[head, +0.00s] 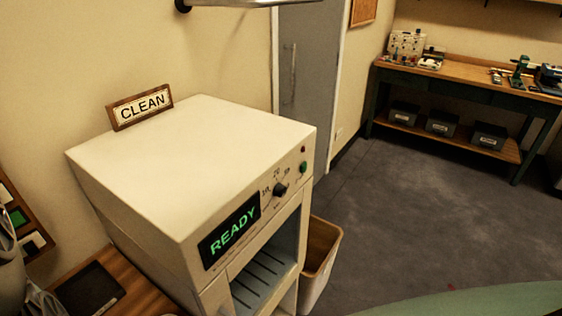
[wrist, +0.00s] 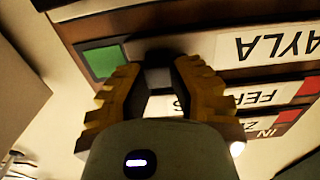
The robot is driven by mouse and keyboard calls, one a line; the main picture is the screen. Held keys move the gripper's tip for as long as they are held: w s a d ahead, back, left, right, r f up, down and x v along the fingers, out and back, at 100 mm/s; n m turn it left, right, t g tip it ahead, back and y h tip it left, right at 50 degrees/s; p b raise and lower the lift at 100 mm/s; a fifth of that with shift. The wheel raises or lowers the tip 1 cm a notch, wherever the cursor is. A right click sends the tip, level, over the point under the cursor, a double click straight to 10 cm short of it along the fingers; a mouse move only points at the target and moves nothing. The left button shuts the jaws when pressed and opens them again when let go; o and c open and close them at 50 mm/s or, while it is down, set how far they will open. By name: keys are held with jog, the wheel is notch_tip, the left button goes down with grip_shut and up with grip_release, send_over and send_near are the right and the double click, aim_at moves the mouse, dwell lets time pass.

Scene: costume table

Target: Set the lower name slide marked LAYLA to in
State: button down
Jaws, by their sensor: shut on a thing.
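The name board (wrist: 215,25) fills the upper part of the wrist view and appears upside down. The LAYLA slide (wrist: 275,45) is a long strip with a white label in black letters. A green patch (wrist: 102,61) shows at its row's left end. My gripper (wrist: 160,68) has yellow-and-black fingers and is shut on a grey tab (wrist: 158,78) at the LAYLA row, left of the label. The fingers hide part of the other rows. In the head view, part of the board (head: 28,240) shows at the left edge, with a green patch; the gripper is not clear there.
Another name row (wrist: 256,97) with a red end lies next to the LAYLA row. In the head view, a cream cabinet (head: 190,140) reading READY stands right of the board, with a CLEAN sign (head: 140,106) on top. A bin (head: 320,262) stands beyond it.

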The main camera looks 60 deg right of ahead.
jog(key=shift+a+f, duration=0.1)
jog(key=shift+a, duration=0.1)
jog(key=c, duration=0.8)
grip_release()
jog(key=shift+a, duration=0.1)
jog(key=shift+s, duration=0.1)
jog(key=s, duration=1.1)
jog(key=shift+s, duration=0.4)
